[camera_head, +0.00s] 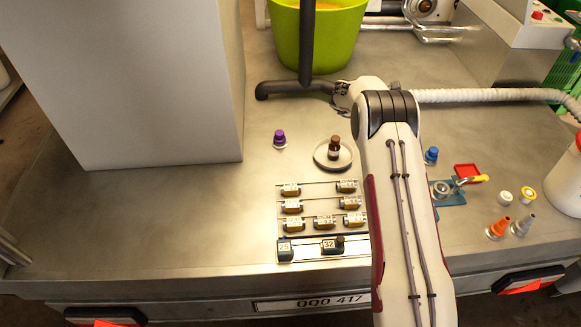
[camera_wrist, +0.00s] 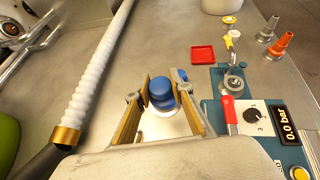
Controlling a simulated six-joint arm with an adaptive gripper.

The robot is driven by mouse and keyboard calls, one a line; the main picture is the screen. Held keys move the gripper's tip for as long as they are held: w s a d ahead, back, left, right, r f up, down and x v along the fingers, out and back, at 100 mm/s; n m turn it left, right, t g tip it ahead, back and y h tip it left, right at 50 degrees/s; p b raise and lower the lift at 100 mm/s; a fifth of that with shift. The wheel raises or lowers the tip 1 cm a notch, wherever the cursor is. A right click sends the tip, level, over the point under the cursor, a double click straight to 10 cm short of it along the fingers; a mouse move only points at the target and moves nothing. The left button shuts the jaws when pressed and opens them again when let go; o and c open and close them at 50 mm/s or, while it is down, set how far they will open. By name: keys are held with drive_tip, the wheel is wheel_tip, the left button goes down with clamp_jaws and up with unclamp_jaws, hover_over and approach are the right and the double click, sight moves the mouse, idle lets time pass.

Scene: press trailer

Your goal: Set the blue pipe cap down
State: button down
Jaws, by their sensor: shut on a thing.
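The blue pipe cap (camera_wrist: 161,92) is between the two fingers of my gripper (camera_wrist: 165,100) in the wrist view, and the gripper is shut on it. A pale surface shows below the cap, and I cannot tell whether they touch. A second bit of blue (camera_wrist: 182,74) shows behind the right finger, mostly hidden. In the head view my arm covers the gripper. A blue piece (camera_head: 431,154) on a pale base shows just right of the arm there, and I cannot tell which blue thing it is.
A red tray (camera_wrist: 203,54) and a blue plate with a gauge (camera_wrist: 253,118) lie close by. Orange (camera_head: 499,226) and grey (camera_head: 522,224) fittings stand to the right. A ribbed white hose (camera_head: 490,96) runs behind. A purple cap (camera_head: 279,138) and a round dish (camera_head: 320,157) are left of my arm.

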drive_tip(key=shift+a+r, duration=0.2)
drive_tip(key=shift+r, duration=0.95)
drive_tip(key=s+a+n+t, duration=0.2)
drive_tip(key=a, duration=3.6)
drive_tip(key=shift+y, duration=0.3)
drive_tip(key=shift+d+f, duration=0.15)
drive_tip(key=shift+f, duration=1.2)
drive_tip(key=shift+d+f, duration=0.1)
drive_tip(key=shift+f, duration=1.2)
drive_tip(key=shift+f, duration=0.1)
drive_tip(key=shift+f, duration=3)
drive_tip(key=shift+f, duration=0.1)
drive_tip(key=shift+f, duration=1.75)
